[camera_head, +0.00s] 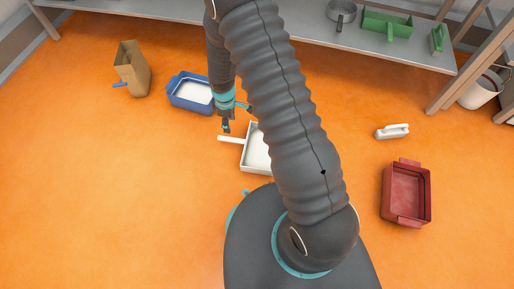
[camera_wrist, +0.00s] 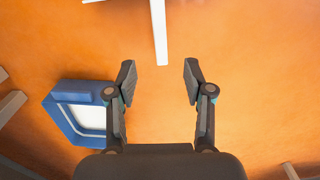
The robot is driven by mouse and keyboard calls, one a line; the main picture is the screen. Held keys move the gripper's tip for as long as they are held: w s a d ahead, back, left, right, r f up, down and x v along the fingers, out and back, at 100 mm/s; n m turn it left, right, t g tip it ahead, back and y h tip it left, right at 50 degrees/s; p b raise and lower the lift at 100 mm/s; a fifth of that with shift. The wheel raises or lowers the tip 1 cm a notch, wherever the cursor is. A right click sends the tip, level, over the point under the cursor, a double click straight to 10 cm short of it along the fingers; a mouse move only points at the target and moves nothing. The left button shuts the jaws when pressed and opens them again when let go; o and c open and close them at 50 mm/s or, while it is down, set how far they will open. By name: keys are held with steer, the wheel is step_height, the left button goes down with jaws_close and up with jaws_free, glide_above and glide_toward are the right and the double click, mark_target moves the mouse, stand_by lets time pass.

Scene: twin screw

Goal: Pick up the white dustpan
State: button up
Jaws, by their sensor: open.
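The white dustpan (camera_head: 254,157) lies on the orange floor in the head view, with its handle (camera_head: 230,138) pointing left. My arm hides the right part of its pan. In the wrist view the white handle (camera_wrist: 159,32) enters from the top edge, and its end lies just beyond my fingertips, in line with the gap between them. My gripper (camera_wrist: 158,78) is open, with nothing between its fingers. In the head view my gripper (camera_head: 227,128) is over the handle area, partly hidden by the arm.
A blue tray with a white inside (camera_head: 175,99) stands left of the dustpan. A brown paper bag (camera_head: 132,70) stands farther left. A red bin (camera_head: 407,213) and a white handled object (camera_head: 392,132) are at right. A grey shelf (camera_head: 300,38) runs along the back.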

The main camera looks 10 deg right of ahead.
mark_target(232, 139)
step_height(232, 139, down, 14)
steer(key=shift+r+b, duration=0.1)
steer(key=shift+b, duration=0.95)
jaws_close()
